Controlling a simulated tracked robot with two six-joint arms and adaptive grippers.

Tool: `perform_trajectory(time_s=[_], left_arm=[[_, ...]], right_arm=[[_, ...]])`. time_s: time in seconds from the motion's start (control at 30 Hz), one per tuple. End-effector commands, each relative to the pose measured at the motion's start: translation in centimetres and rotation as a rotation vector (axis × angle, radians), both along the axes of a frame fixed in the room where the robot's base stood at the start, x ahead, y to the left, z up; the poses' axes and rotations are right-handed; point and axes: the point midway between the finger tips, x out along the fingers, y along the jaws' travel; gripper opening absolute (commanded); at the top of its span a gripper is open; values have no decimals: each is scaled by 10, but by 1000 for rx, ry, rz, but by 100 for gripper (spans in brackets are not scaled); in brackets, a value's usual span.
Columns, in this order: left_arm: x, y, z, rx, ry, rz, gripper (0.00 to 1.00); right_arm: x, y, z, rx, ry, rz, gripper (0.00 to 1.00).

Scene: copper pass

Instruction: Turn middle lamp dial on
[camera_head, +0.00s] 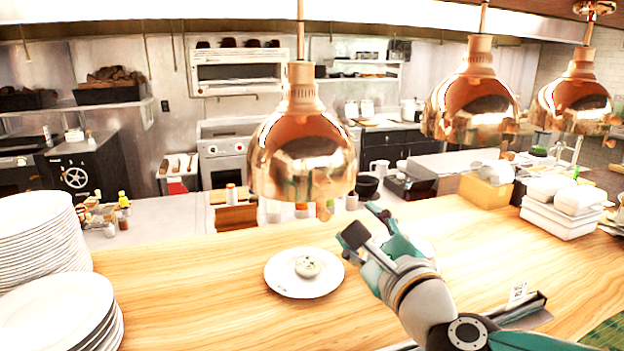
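Three copper heat lamps hang in a row over the wooden counter. The middle lamp (470,108) is a shiny dome, with what looks like its small copper dial (509,127) at its lower right. Its setting is too small to tell. The left lamp (302,160) hangs nearest, with a similar small knob (323,209) at its lower edge. The right lamp (574,103) hangs farther right. My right gripper (366,224) is open and empty, below and right of the left lamp, and left of and below the middle lamp. My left gripper is not in view.
A white plate with a small round item (307,266) lies on the counter (200,300) left of my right gripper. Plate stacks (38,235) stand at the left. White containers (555,218) and a yellow box (486,191) stand at the right. A metal holder (520,310) lies near my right arm.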

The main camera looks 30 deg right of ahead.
Motion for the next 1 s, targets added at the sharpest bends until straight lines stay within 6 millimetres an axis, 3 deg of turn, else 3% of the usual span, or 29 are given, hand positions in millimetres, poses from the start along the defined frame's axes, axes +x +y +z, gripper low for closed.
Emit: perform_trajectory(time_s=[0.27, 0.7, 1.0], left_arm=[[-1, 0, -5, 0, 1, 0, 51], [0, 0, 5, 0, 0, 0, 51], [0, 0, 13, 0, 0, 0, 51]], right_arm=[[29, -9, -3, -2, 6, -4, 53], [121, -32, 0, -1, 5, 4, 53], [159, -41, 0, 0, 3, 7, 53]])
